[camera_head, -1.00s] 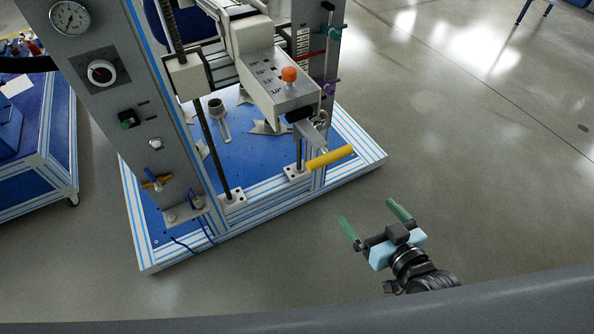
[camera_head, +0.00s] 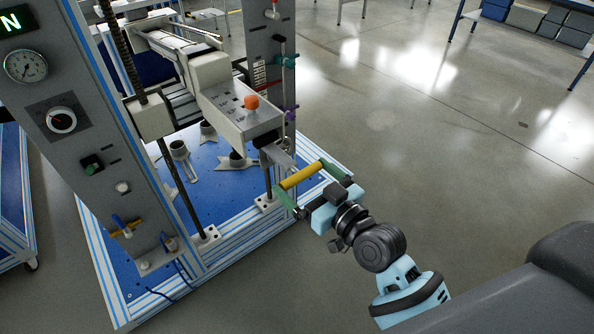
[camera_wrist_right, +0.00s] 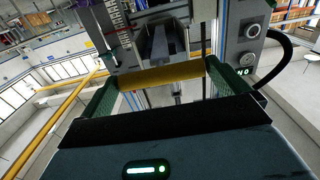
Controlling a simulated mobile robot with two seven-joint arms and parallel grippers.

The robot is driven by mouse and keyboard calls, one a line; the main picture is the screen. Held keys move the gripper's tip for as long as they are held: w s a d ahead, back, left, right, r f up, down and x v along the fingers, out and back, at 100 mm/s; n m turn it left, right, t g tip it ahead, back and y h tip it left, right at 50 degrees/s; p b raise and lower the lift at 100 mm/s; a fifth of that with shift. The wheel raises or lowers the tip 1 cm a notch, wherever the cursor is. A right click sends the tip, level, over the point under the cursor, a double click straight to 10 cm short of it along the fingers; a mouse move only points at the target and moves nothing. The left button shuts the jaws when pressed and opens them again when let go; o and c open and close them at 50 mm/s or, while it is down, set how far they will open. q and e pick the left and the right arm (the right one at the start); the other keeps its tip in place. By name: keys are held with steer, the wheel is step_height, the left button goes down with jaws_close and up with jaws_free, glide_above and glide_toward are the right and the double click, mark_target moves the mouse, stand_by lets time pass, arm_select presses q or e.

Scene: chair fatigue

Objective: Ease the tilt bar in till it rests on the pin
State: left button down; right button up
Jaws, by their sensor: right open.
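The tilt bar is a flat grey bar (camera_head: 279,156) with a yellow cross handle (camera_head: 302,175), sticking out from the front of a pale housing (camera_head: 236,117) on the test rig. My right gripper (camera_head: 300,178) is open, its green fingers at the two ends of the yellow handle. In the right wrist view the yellow handle (camera_wrist_right: 165,76) spans the gap between the fingers; I cannot tell whether they touch it. The bar's inner end is hidden in the housing. I cannot make out the pin for certain. My left gripper is out of view.
An orange knob (camera_head: 251,103) tops the housing. A grey panel (camera_head: 75,135) with gauge and dials stands left. Teal and purple clamps sit on the right post (camera_head: 270,60). Metal fittings lie on the blue base (camera_head: 205,190). The floor (camera_head: 430,150) at right is clear.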

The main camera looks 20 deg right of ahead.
mark_target(283, 157)
steer(key=shift+x, duration=1.15)
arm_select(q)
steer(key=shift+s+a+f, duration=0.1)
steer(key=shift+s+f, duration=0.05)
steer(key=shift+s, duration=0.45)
arm_select(e)
steer(key=shift+w+a, duration=0.15)
steer(key=shift+w, duration=0.25)
